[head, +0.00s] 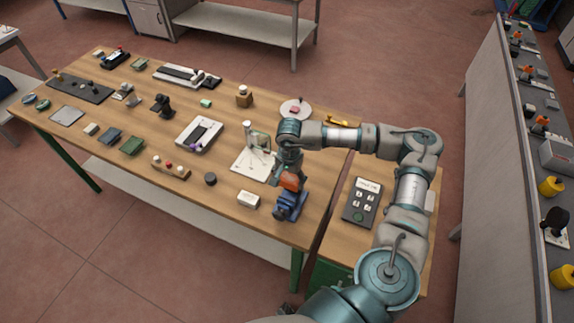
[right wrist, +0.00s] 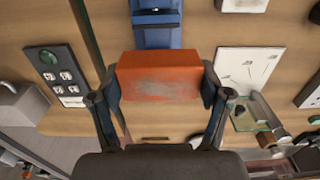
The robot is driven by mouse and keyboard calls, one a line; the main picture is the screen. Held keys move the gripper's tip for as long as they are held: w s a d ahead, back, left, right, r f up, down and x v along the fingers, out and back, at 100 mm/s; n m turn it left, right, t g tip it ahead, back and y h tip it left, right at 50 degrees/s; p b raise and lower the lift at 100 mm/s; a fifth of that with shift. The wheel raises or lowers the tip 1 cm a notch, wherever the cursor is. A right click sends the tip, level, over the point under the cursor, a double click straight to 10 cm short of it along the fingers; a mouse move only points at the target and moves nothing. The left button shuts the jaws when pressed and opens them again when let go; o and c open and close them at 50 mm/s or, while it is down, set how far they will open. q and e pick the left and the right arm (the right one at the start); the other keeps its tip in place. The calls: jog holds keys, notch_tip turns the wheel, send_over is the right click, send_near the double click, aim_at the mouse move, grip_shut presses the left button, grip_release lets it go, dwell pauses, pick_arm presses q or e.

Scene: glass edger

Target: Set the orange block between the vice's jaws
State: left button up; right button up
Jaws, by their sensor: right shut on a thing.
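The orange block (head: 290,181) is in my right gripper (head: 289,172), above the blue vice (head: 290,207) near the table's front right edge. In the right wrist view the orange block (right wrist: 158,77) sits between the two fingers of the right gripper (right wrist: 158,88), which are shut on its sides. The blue vice (right wrist: 156,30) shows just beyond the block there, and the block hides part of it. I cannot tell whether the block touches the vice. My left gripper is not in view.
A white box (head: 248,200) stands left of the vice, and a white board (head: 252,164) with a glass piece lies behind it. A dark keypad panel (head: 362,203) is on the side table to the right. Bare wood (head: 322,200) lies right of the vice.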

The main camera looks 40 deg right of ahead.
jog(key=shift+d+f, duration=0.1)
jog(key=shift+d, duration=0.05)
jog(key=shift+d+f, duration=0.25)
jog(key=shift+d, duration=0.4)
jog(key=shift+a+f+b, duration=0.15)
jog(key=shift+a+b, duration=0.35)
jog(key=shift+b, duration=0.05)
jog(key=shift+a+f+b, duration=0.35)
jog(key=shift+f+b, duration=0.65)
jog(key=shift+f, duration=0.05)
jog(key=shift+d+f+b, duration=0.2)
jog(key=shift+f+b, duration=0.45)
jog(key=shift+f, duration=0.2)
jog(key=shift+d+f+b, duration=0.3)
jog(key=shift+d+f, duration=0.05)
jog(key=shift+f, duration=0.1)
jog(key=shift+d, duration=0.15)
jog(key=shift+a+r, duration=0.15)
jog(key=shift+a, duration=0.4)
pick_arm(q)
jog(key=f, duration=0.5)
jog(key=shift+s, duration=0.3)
pick_arm(e)
jog(key=shift+s+d, duration=0.1)
jog(key=shift+d, duration=0.1)
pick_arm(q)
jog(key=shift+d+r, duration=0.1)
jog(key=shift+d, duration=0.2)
pick_arm(e)
jog(key=shift+d, duration=0.4)
